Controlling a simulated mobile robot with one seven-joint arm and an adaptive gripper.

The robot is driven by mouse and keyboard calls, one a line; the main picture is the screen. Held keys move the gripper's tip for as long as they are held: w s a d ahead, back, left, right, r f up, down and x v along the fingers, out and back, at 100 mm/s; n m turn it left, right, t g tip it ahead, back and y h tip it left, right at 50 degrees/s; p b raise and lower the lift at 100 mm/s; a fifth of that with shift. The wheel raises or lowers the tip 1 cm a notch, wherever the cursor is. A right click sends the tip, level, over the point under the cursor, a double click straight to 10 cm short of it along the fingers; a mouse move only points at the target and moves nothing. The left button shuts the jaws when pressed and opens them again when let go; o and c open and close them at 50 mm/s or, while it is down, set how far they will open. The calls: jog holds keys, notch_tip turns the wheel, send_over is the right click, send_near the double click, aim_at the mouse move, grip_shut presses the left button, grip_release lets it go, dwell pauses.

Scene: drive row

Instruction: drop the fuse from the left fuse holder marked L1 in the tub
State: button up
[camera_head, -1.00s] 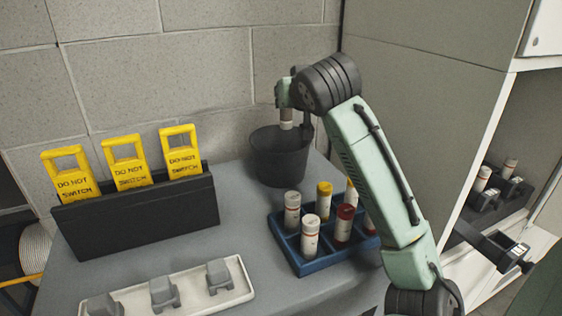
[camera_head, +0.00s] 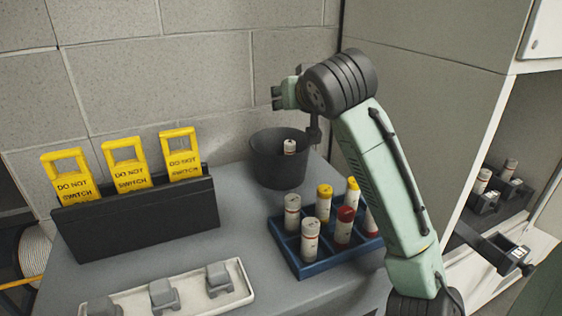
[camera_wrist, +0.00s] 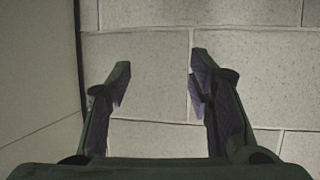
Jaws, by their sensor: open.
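A dark tub (camera_head: 281,172) stands at the back of the grey bench, near the wall. A pale fuse (camera_head: 290,146) stands inside the tub with its top end showing; its lower part is hidden by the tub wall. My gripper (camera_head: 278,98) is above the tub, clear of the fuse. The wrist view shows the gripper fingers (camera_wrist: 158,78) spread wide with only the wall between them. At the right, a dark fuse holder (camera_head: 517,258) sticks out from the cabinet and appears to hold no fuse. I cannot read an L1 mark.
A blue rack (camera_head: 307,270) holds several fuses with white, yellow and red caps. A black box (camera_head: 140,222) holds yellow tags (camera_head: 126,165). A pale tray (camera_head: 190,294) with grey clips lies in front. Two holders with fuses (camera_head: 481,181) sit in the cabinet.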

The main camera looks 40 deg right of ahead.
jog(key=v, duration=0.8)
jog(key=shift+s, duration=0.1)
